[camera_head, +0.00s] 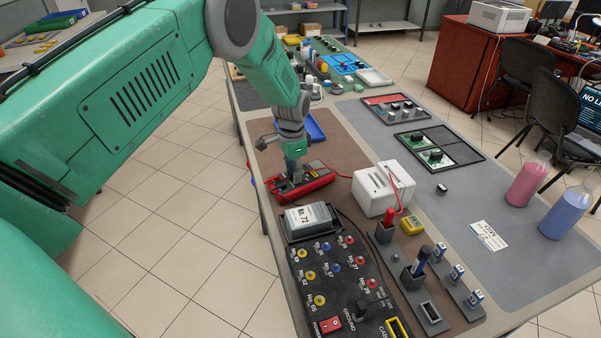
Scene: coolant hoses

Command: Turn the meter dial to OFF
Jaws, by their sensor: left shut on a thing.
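The red multimeter (316,180) lies on the brown mat on the bench, near its left edge. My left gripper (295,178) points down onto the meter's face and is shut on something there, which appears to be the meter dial. The dial itself is hidden by the fingers, so its setting cannot be read. A red lead runs from the meter to the right. My right gripper is not in view.
A black panel with colored jacks (325,285) and a grey No. 72 box (307,219) stand in front of the meter. A white block (376,190) stands to its right. A blue tray (315,130) lies behind. The grey mat (455,205) has free room.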

